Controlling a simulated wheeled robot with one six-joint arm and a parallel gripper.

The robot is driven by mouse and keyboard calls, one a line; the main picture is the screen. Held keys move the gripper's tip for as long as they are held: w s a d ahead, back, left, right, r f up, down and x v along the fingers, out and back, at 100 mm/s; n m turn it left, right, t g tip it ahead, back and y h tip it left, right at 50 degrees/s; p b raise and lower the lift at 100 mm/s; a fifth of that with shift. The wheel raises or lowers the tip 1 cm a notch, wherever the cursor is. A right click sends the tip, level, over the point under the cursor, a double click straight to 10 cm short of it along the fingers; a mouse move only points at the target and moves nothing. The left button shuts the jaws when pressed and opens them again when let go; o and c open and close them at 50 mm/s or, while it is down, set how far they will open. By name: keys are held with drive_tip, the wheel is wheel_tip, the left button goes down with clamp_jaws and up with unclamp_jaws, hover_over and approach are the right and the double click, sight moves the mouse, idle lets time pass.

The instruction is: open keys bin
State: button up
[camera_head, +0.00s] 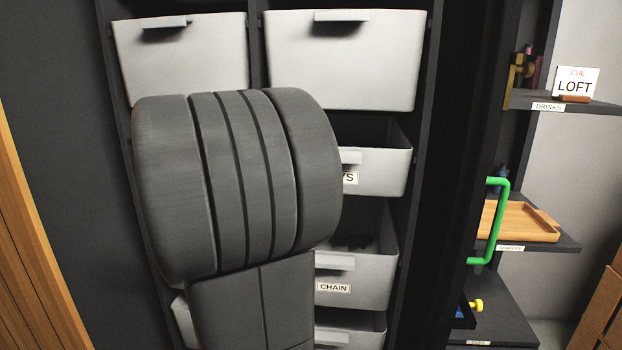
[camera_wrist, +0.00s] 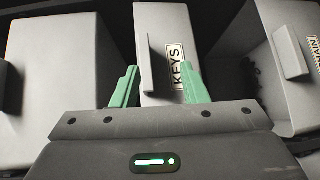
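The keys bin (camera_head: 384,172) is a light grey drawer in a dark rack, right of my arm in the head view. Its dark inside shows above the front, so it stands partly out. My arm hides its left part. In the wrist view, the keys bin (camera_wrist: 164,30) is at the top middle with its KEYS label and a flat grey handle (camera_wrist: 146,68). My gripper (camera_wrist: 160,78) has two green fingers spread apart, with the handle between them in the picture. I cannot tell whether they touch it. The head view hides my gripper.
The chain bin (camera_head: 365,285) below also stands out, with dark items inside. Two bins, upper left (camera_head: 190,65) and upper right (camera_head: 340,70), look shut. Right of the rack are a green handle (camera_head: 502,220), shelves and a wooden tray (camera_head: 520,222).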

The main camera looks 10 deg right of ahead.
drive_tip(key=shift+t+h, duration=0.3)
drive_tip(key=shift+t, duration=0.4)
drive_tip(key=x, duration=0.4)
drive_tip(key=w+r+x, duration=0.1)
drive_tip(key=x, duration=0.3)
drive_tip(key=w+a+x, duration=0.1)
drive_tip(key=x, duration=0.3)
drive_tip(key=shift+a+r+p, duration=0.1)
drive_tip(key=shift+r+p, duration=0.2)
drive_tip(key=shift+p, duration=0.1)
clamp_jaws()
